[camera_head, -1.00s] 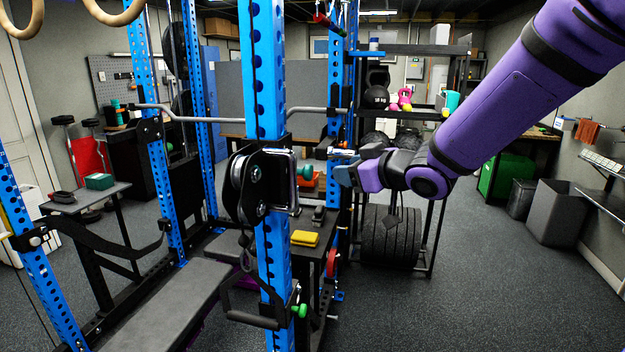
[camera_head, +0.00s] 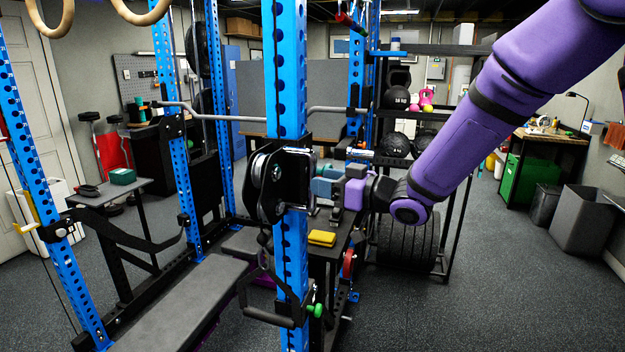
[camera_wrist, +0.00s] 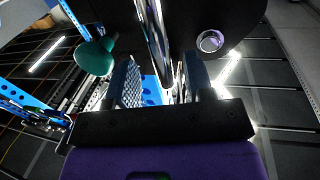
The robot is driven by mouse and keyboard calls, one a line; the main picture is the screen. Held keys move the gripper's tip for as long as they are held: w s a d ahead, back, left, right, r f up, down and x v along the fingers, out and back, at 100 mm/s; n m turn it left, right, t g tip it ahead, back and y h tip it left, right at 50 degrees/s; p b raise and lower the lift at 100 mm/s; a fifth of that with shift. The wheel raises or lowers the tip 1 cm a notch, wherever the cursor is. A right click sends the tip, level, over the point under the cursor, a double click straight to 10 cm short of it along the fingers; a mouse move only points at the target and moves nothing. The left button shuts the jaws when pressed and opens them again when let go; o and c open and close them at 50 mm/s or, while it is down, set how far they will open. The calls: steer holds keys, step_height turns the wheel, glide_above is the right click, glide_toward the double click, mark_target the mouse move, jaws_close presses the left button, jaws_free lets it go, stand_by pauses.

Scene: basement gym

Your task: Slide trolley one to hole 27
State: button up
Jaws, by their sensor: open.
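The trolley (camera_head: 286,182), a black carriage with a pulley wheel and a chrome edge, sits around the near blue upright (camera_head: 286,85) at mid height. The hole numbers cannot be read. My gripper (camera_head: 318,182) is at the trolley's right side, its blue-grey fingers close to the chrome edge. In the wrist view my gripper (camera_wrist: 162,82) is open, with a chrome bar (camera_wrist: 157,40) of the trolley between or just beyond the fingers; contact cannot be told. A teal knob (camera_wrist: 95,55) shows left of the fingers there; my gripper seems to hide it in the head view.
A black handle (camera_head: 268,312) hangs below the trolley, beside a green knob (camera_head: 316,310) low on the upright. A bench (camera_head: 180,305) lies left. A yellow block (camera_head: 321,238) rests on a dark stand behind. Floor (camera_head: 480,310) is clear at right.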

mark_target(312, 201)
steer(key=shift+x, duration=1.85)
steer(key=shift+c, duration=0.5)
jaws_close()
